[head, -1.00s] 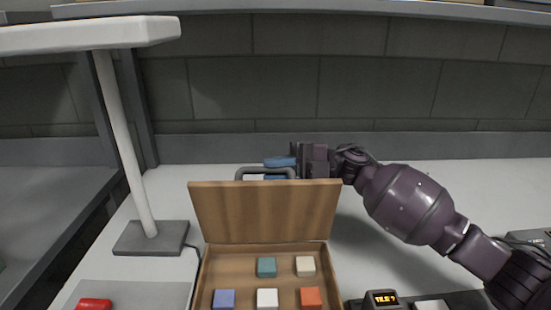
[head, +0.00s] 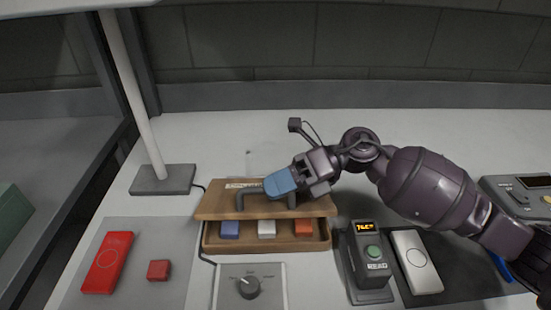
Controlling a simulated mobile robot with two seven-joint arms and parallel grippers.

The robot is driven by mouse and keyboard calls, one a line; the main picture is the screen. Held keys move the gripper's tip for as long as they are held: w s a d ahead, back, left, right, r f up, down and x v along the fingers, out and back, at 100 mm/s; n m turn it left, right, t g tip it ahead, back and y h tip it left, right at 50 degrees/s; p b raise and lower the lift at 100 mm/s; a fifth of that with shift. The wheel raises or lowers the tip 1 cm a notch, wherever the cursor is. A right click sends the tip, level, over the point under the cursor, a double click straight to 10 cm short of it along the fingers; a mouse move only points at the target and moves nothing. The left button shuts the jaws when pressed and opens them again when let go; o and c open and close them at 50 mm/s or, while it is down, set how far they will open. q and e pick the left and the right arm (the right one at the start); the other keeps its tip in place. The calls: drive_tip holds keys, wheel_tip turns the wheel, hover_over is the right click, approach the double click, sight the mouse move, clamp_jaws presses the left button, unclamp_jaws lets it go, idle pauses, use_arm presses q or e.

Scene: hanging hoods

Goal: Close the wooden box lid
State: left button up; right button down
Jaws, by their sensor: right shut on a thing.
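The wooden box (head: 268,245) stands on the bench in the middle of the head view. Its lid (head: 217,207) is tilted down over the back of the box, with a gap at the front. Through the gap a blue block (head: 230,229), a white block (head: 267,229) and an orange block (head: 303,229) show inside. A dark handle (head: 241,201) stands on the lid's upper face. My left gripper is out of view.
A lamp base (head: 162,180) and post stand left of the box. A red device (head: 108,262) and red block (head: 159,270) lie front left. A knob panel (head: 249,286) is in front. A display device (head: 370,262) and white device (head: 417,262) stand to the right.

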sight(288, 206)
drive_tip(key=s+f+n, duration=0.1)
drive_tip(key=f, duration=0.1)
drive_tip(key=s+f+n+t, duration=0.1)
drive_tip(key=shift+s+f+h, duration=0.2)
drive_tip(key=shift+f+h, duration=0.1)
drive_tip(key=shift+f, duration=0.05)
drive_tip(key=shift+s+f+n+t, duration=0.2)
drive_tip(key=shift+f+n, duration=0.15)
drive_tip(key=shift+f, duration=0.2)
drive_tip(key=shift+s+f+n+t, duration=0.2)
drive_tip(key=shift+f+n, duration=0.15)
drive_tip(key=shift+f, duration=0.35)
drive_tip(key=c, duration=1.2)
unclamp_jaws()
drive_tip(key=shift+o, duration=0.4)
drive_tip(key=shift+d, duration=0.1)
drive_tip(key=shift+w+d+r, duration=0.15)
drive_tip(key=shift+d+r, duration=0.05)
drive_tip(key=v, duration=1)
drive_tip(key=shift+d, duration=0.1)
